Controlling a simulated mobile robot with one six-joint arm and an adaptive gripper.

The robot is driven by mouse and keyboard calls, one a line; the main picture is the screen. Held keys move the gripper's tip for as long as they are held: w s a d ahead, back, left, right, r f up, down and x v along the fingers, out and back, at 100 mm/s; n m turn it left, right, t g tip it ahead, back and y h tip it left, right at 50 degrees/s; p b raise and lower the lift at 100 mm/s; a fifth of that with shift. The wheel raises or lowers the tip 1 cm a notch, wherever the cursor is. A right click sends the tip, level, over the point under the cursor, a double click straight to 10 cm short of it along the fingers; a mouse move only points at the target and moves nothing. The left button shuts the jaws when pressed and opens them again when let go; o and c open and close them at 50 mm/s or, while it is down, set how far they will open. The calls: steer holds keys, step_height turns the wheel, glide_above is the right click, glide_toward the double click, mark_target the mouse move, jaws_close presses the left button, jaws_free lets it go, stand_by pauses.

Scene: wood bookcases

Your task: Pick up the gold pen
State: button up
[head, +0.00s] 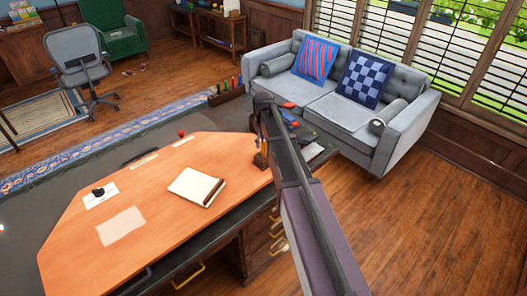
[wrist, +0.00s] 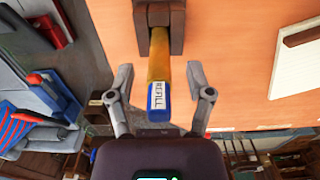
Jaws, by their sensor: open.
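The gold pen (wrist: 159,68) shows in the middle of the wrist view. It has a blue end with a white label that reads REFILL. Its other end sits in a brown wooden holder (wrist: 161,18). My gripper (wrist: 160,76) is open, with one finger on each side of the pen and a visible gap on both sides. In the head view the holder (head: 260,161) stands at the right edge of the orange desk top, and my arm partly hides the pen there.
A notepad (head: 197,186) and papers (head: 121,227) lie on the desk top (head: 165,250). Red and blue items (head: 288,115) lie beyond my arm. A grey sofa (head: 345,110) stands behind. The floor at the right is clear.

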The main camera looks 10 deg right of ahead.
jaws_close()
steer(key=shift+r, duration=0.1)
stand_by(0.3)
step_height(320, 180, up, 10)
steer(key=p, duration=1)
stand_by(0.7)
steer(key=shift+f+b, duration=0.5)
steer(key=shift+f, duration=0.1)
